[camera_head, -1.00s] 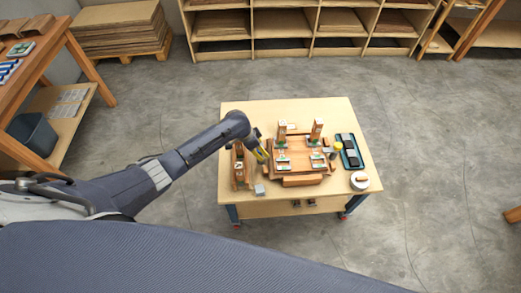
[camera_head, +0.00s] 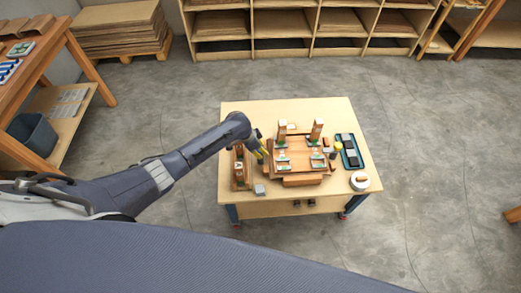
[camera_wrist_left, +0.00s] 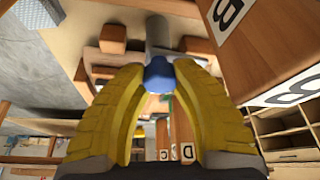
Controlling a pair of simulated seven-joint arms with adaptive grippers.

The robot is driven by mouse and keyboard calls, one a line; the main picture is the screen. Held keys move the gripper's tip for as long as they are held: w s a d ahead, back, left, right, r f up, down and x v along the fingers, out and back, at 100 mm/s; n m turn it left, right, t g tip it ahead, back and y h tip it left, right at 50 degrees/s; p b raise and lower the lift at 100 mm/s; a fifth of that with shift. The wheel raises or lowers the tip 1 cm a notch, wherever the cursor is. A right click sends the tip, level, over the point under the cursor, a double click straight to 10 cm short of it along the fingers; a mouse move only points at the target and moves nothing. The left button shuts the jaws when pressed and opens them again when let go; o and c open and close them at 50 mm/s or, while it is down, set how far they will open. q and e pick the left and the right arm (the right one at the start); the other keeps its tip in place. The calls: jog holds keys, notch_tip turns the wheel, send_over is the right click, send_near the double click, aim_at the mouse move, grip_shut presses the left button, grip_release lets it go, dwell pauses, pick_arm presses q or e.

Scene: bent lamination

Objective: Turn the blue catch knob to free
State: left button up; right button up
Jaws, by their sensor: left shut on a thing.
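The blue catch knob (camera_wrist_left: 159,75) sits between the tips of my left gripper (camera_wrist_left: 158,80) in the left wrist view. The yellow fingers close on it from both sides. A grey cylindrical part (camera_wrist_left: 157,32) extends behind the knob. In the head view my left gripper (camera_head: 262,148) is at the left side of the wooden fixture (camera_head: 301,158) on the table; the knob is too small to make out there. My right gripper is not in view.
Wooden blocks with letter labels (camera_wrist_left: 232,14) stand close to my left fingers. On the table (camera_head: 345,112) are a dark tray (camera_head: 350,150), a yellow-topped item (camera_head: 337,148), a white round item (camera_head: 359,181) and a small grey block (camera_head: 260,189). The table's back edge is clear.

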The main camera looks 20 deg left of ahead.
pick_arm(q)
jog(key=shift+n, duration=0.6)
grip_shut()
jog(key=o, duration=1.2)
grip_release()
jog(key=shift+v, duration=6.05)
jog(key=shift+s+d, duration=0.2)
